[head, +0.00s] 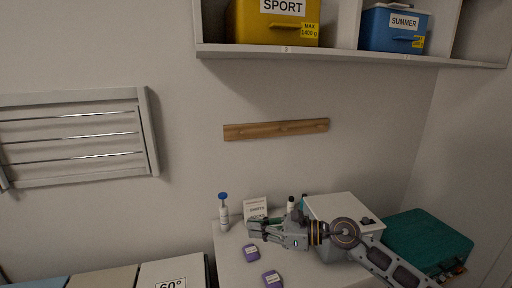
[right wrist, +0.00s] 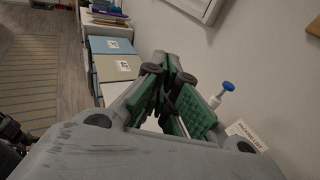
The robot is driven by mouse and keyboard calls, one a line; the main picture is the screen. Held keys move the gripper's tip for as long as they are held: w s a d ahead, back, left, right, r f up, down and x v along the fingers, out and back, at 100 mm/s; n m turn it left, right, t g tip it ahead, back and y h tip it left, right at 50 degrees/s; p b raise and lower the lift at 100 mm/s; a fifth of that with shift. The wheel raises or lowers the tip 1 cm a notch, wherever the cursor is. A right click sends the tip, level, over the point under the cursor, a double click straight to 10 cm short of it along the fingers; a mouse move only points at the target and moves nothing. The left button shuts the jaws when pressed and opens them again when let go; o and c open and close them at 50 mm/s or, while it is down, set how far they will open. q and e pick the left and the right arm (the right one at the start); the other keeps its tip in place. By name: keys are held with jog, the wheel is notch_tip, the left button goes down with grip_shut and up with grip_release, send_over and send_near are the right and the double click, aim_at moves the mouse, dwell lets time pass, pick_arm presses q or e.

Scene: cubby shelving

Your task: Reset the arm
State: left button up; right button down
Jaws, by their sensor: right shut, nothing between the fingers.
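My right arm (head: 345,235) comes in from the lower right in the head view, over the white counter. My right gripper (head: 255,229) points left above the counter, in front of a small white card, and is shut with nothing in it. In the right wrist view the right gripper's green-padded fingers (right wrist: 172,92) show at the middle. My left arm and left gripper are not in view.
A blue-capped bottle (head: 223,212) stands left of the gripper. Purple blocks (head: 251,251) lie below it. A white box (head: 343,212) and a teal box (head: 425,240) are to the right. The shelf (head: 340,54) holds yellow and blue bins above.

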notch_tip(320, 180, up, 6)
jog(key=m+t+y, duration=0.3)
jog(key=m+t, duration=0.3)
jog(key=m, duration=0.3)
jog(key=w+d+m+t+h, duration=0.4)
jog(key=d+m+t+h, duration=0.4)
jog(key=m, duration=0.8)
jog(key=s+d+f+m+g+h, duration=0.2)
jog(key=d+f+m+h, duration=0.4)
jog(key=f+m, duration=0.25)
jog(key=s+d+f+m+g+h, duration=0.25)
jog(key=d+f+m+h, duration=0.3)
jog(key=f+m, duration=0.3)
jog(key=s+d+f+m+g, duration=0.1)
jog(key=s+f+m+g, duration=0.35)
jog(key=s+f, duration=0.5)
jog(key=s+d+f+m+g, duration=0.25)
jog(key=s+f+g, duration=0.4)
jog(key=s, duration=0.65)
notch_tip(320, 180, down, 33)
jog(key=s, duration=0.2)
jog(key=s+d+f+g, duration=0.1)
jog(key=s+d+f, duration=0.2)
jog(key=s+f, duration=1.7)
jog(key=shift+s+f+g+y, duration=0.2)
jog(key=shift+s+g+y, duration=0.15)
jog(key=shift+s, duration=0.8)
